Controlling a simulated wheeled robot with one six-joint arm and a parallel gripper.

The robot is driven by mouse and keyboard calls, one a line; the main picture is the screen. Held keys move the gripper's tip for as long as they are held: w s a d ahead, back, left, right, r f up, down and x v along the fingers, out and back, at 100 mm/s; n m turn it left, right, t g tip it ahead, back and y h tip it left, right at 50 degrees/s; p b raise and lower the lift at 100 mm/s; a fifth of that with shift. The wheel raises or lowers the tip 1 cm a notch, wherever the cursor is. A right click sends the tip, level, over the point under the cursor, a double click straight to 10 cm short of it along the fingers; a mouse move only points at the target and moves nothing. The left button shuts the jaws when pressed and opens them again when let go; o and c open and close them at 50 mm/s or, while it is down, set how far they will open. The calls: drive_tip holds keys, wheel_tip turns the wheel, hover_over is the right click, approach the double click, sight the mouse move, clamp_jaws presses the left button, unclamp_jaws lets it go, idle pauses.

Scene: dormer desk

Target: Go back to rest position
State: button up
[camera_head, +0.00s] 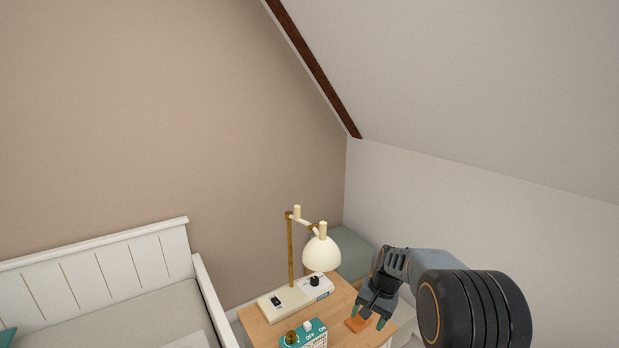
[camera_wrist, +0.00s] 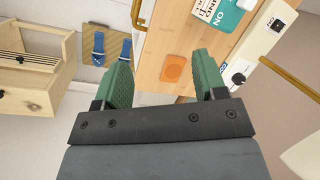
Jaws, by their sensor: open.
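My gripper (camera_head: 372,317) hangs over the right part of the wooden desk (camera_head: 266,332) in the head view, its fingers pointing down. A flat orange piece (camera_head: 357,323) lies on the desk near the fingers. It also shows in the wrist view as an orange rounded rectangle (camera_wrist: 173,68) on the desk, apart from the fingers.
A lamp with a cream shade (camera_head: 321,254) stands left of my gripper on a switch base (camera_head: 290,299). A teal box (camera_head: 304,335) is at the desk front. A green-grey box (camera_head: 352,255) stands behind. A white bed (camera_head: 100,262) is left. A wooden drawer unit (camera_wrist: 35,102) is below.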

drive_tip(key=s+r+n+t+h+p, duration=0.3)
drive_tip(key=s+r+p, duration=0.4)
drive_tip(key=s+r, duration=1.1)
drive_tip(key=s+n+t, duration=0.1)
drive_tip(key=s+n, duration=0.1)
drive_tip(key=s, duration=0.2)
drive_tip(key=shift+d+r, duration=0.3)
drive_tip(key=shift+r, duration=0.1)
